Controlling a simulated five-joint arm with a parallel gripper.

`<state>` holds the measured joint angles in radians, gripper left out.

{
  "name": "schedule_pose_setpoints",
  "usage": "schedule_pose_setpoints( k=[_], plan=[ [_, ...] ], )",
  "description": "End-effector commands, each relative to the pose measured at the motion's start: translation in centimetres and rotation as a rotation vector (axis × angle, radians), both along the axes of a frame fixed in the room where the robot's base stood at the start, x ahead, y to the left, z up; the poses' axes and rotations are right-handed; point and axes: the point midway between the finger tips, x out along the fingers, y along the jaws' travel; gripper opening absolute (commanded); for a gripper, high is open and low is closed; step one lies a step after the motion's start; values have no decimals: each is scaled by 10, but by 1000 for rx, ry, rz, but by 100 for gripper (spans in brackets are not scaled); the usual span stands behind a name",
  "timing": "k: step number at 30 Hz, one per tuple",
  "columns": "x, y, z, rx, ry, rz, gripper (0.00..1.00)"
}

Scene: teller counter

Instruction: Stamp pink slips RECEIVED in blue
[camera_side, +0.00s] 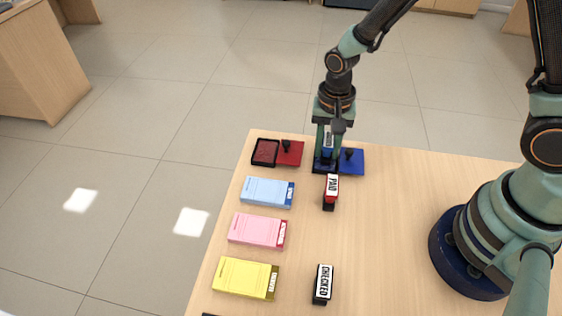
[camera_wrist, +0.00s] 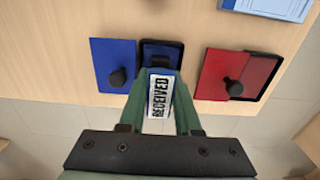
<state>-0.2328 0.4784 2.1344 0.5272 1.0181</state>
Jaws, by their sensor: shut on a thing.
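My gripper (camera_side: 328,150) is shut on the RECEIVED stamp (camera_wrist: 160,97), whose label faces the wrist camera. In the side view the gripper points down over the blue ink pad at the back of the counter. The blue pad's black case (camera_wrist: 162,44) shows past the stamp in the wrist view, with its blue lid (camera_wrist: 113,62) beside it. I cannot tell whether the stamp's face touches the pad. The pink slips (camera_side: 257,230) lie in a stack at the left, between the blue and yellow stacks.
The PAID stamp (camera_side: 331,192) stands just in front of the blue pad. The CHECKED stamp (camera_side: 322,284) stands near the front. The red pad (camera_side: 265,152), light blue slips (camera_side: 267,191) and yellow slips (camera_side: 245,278) line the left side. The counter's middle is clear.

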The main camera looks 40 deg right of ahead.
Motion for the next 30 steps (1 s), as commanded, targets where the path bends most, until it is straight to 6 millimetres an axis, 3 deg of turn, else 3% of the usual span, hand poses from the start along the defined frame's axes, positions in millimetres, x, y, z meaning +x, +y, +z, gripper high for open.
schedule_pose_setpoints(
  k=[11, 30],
  plan=[
    [-1, 0, 0, -1, 2, 0, 0],
    [0, 0, 46, 1, -1, 0, 0]
  ],
)
